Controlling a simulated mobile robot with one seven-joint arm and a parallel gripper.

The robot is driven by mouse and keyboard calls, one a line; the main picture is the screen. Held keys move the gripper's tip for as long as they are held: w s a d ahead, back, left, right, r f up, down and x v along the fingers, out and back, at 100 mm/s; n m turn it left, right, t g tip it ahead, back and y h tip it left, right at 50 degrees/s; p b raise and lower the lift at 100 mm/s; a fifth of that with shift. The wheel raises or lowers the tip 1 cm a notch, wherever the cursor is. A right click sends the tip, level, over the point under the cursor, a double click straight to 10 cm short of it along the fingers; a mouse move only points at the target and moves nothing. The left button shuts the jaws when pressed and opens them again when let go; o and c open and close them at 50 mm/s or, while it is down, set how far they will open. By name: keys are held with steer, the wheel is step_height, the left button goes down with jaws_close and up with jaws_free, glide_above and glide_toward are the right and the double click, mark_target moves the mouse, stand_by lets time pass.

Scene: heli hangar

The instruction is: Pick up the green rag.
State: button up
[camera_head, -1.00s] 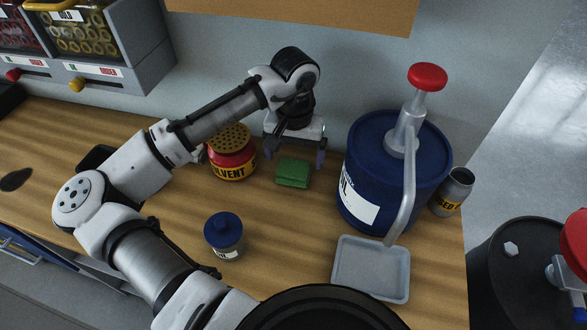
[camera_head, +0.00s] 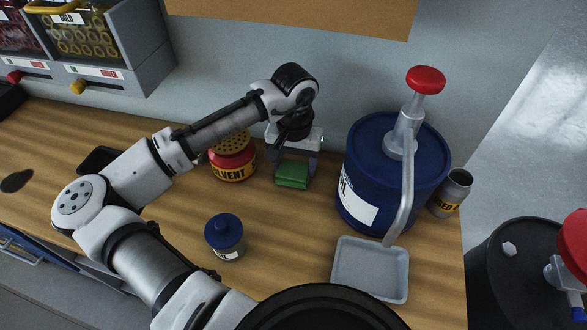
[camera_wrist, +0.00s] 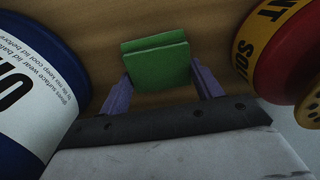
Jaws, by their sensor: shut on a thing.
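The green rag (camera_head: 292,174) is a small folded block on the wooden workbench, between the solvent can and the blue oil drum. My gripper (camera_head: 294,166) is down over it, with one finger at each side. In the wrist view, the green rag (camera_wrist: 156,60) sits between the two purple fingers of my gripper (camera_wrist: 160,82), which are shut on it. I cannot tell whether the rag is clear of the bench.
The red solvent can (camera_head: 232,160) stands close to the left of my gripper. The blue drum (camera_head: 365,190) with a red-topped pump is on the right. A small blue-lidded jar (camera_head: 224,236) and a grey tray (camera_head: 371,268) stand nearer.

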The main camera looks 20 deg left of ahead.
mark_target(294, 167)
step_height(294, 167, up, 20)
steer(key=b, duration=0.2)
stand_by(0.4)
